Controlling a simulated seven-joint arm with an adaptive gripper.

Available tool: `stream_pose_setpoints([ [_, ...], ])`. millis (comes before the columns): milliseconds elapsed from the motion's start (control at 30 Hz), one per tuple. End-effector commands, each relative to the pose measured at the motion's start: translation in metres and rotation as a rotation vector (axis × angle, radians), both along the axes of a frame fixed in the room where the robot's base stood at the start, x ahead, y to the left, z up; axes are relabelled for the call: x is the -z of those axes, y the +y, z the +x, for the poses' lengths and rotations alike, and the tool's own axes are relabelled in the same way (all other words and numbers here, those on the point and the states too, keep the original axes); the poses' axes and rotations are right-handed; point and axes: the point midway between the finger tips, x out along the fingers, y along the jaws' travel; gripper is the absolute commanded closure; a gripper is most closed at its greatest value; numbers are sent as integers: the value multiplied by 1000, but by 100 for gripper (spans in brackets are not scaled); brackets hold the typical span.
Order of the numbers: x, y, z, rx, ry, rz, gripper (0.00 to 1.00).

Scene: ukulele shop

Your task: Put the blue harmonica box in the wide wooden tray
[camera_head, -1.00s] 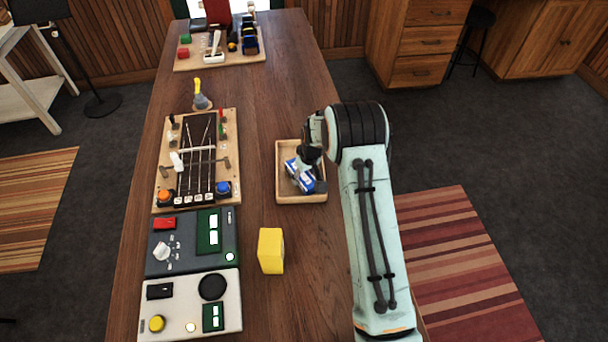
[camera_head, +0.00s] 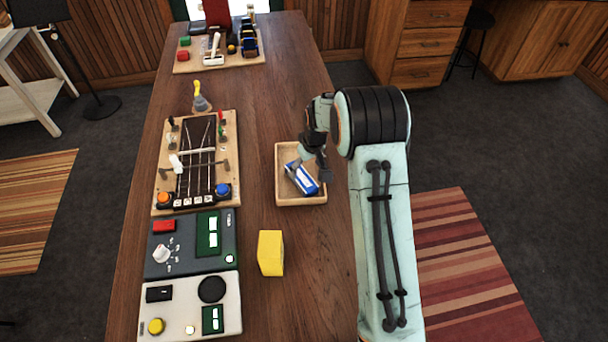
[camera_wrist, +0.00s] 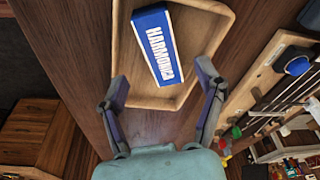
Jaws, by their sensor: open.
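The blue harmonica box (camera_head: 301,178), with a white label, lies inside the wide wooden tray (camera_head: 282,196). In the wrist view the box (camera_wrist: 157,45) shows its "HARMONICA" lettering and lies at an angle on the floor of the tray (camera_wrist: 211,52). My gripper (camera_head: 308,168) is above the tray, beside the box in the head view. In the wrist view my gripper (camera_wrist: 163,84) has its two fingers spread wide, with nothing between the tips. The box lies beyond the fingertips, apart from them.
A yellow block (camera_head: 270,252) stands on the table in front of the tray. A stringed board (camera_head: 197,160) with knobs lies to the left, with two control panels nearer. A board of small items (camera_head: 220,55) is at the far end. Bare table lies beyond the tray.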

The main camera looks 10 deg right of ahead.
Motion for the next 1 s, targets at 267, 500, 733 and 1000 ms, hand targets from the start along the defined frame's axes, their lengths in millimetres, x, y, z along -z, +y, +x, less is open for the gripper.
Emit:
stream_pose_setpoints([
  [267, -49, -5, -9, 1, -1, 0, 31],
  [500, -65, -4, -18, 7, 4, 1, 31],
  [733, -141, 5, -110, 85, 66, 10, 31],
  [1000, -182, 14, -280, 221, 180, 15, 31],
])
